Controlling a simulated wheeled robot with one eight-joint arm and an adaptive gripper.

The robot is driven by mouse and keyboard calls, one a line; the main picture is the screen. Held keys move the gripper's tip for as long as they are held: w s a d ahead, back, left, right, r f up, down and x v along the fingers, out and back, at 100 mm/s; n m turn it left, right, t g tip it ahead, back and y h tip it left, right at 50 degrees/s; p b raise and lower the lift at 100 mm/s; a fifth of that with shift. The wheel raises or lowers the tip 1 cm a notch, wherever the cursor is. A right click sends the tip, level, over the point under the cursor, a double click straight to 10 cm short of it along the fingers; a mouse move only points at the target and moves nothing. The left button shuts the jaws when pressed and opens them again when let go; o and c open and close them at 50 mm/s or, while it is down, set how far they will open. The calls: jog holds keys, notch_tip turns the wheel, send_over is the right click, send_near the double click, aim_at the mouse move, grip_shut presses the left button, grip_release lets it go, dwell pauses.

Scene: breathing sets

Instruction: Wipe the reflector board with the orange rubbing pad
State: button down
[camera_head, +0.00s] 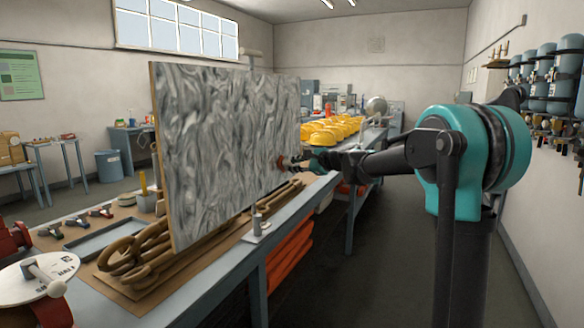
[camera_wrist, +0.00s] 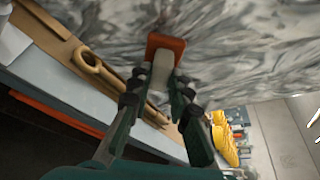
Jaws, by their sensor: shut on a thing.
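The reflector board (camera_head: 215,140) is a large upright panel with a grey, streaky, marbled surface, standing on the long workbench. Its surface (camera_wrist: 240,40) fills the upper part of the wrist view. My gripper (camera_head: 300,161) is at the board's lower right. In the wrist view my gripper (camera_wrist: 158,92) is shut on the pale handle of the orange rubbing pad (camera_wrist: 166,44). The pad's orange face lies against or very close to the board; I cannot tell if it touches. In the head view the pad (camera_head: 282,161) is a small reddish patch at the board.
Yellow helmets (camera_head: 330,130) sit behind the board. Cylinders (camera_head: 545,70) hang on the right wall. The right floor is clear.

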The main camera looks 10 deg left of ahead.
jog(key=shift+s+a, duration=0.1)
jog(key=shift+a, duration=0.05)
jog(key=shift+s+a, duration=0.25)
jog(key=shift+s, duration=0.35)
jog(key=shift+s+a, duration=0.25)
jog(key=shift+s, duration=0.35)
jog(key=shift+s+a, duration=0.25)
jog(key=shift+s, duration=0.35)
jog(key=shift+s+d, duration=0.3)
jog(key=shift+d, duration=0.65)
jog(key=shift+s+d, duration=0.3)
jog(key=shift+d, duration=0.65)
jog(key=shift+s+d, duration=0.3)
jog(key=shift+d, duration=0.65)
jog(key=shift+d, duration=0.15)
jog(key=shift+s+d, duration=0.25)
jog(key=shift+d, duration=0.4)
jog(key=shift+s+d, duration=0.25)
jog(key=shift+d, duration=0.4)
